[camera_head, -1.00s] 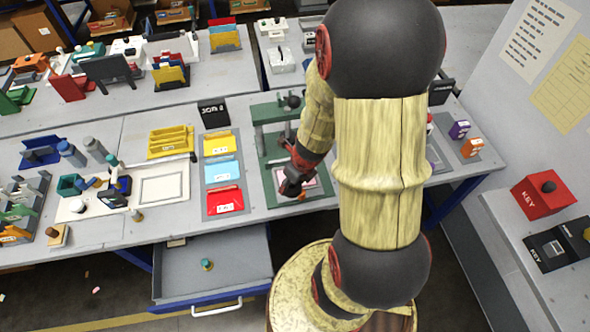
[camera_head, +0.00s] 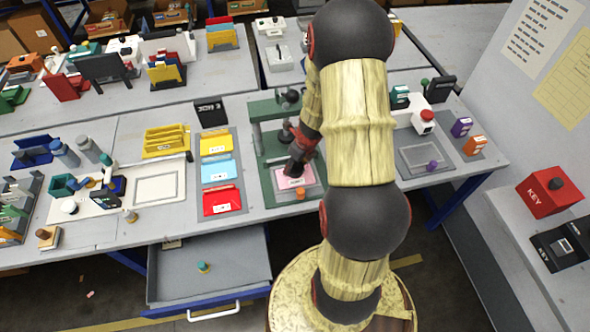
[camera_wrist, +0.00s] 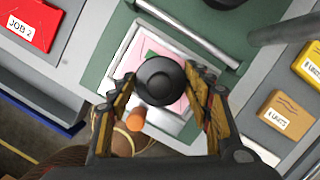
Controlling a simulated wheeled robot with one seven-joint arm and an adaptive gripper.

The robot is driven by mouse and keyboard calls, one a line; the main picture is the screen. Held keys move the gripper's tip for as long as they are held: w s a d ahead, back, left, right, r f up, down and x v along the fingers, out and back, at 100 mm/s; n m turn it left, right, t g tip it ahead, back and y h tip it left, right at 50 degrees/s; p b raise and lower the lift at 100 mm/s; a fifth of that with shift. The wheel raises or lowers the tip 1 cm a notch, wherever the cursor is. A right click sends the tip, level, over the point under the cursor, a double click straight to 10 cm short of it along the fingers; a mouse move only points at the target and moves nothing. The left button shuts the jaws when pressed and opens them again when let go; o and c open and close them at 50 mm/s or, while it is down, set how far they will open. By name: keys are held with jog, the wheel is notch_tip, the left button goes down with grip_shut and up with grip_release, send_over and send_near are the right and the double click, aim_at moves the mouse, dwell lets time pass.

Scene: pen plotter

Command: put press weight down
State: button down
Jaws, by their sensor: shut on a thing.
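The press weight shows in the wrist view as a round black knob (camera_wrist: 160,80) between the fingers of my gripper (camera_wrist: 164,88). My gripper is shut on it. Below lies the green press (camera_head: 265,165), with a pink sheet on its pale framed bed; the sheet (camera_wrist: 150,55) also shows in the wrist view. An orange knob (camera_head: 300,193) sits at the bed's front edge. I cannot tell whether the weight's underside touches the sheet.
Yellow, blue and red job trays (camera_head: 221,202) stand left of the press. A grey plate with a purple knob (camera_head: 431,166) lies to its right. The press's upper crossbar and posts are close to my arm. An open drawer (camera_head: 225,270) juts out below the table.

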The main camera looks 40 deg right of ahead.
aim_at(295, 169)
jog(key=shift+w+d+f+b, duration=0.15)
jog(key=shift+f+b, duration=0.35)
jog(key=shift+f, duration=0.4)
jog(key=shift+w+d+f+b, duration=0.15)
jog(key=shift+f+b, duration=0.35)
jog(key=shift+f, duration=0.35)
jog(key=shift+s+f, duration=0.1)
jog(key=c, duration=0.8)
grip_release()
jog(key=shift+f, duration=0.1)
jog(key=shift+c, duration=0.2)
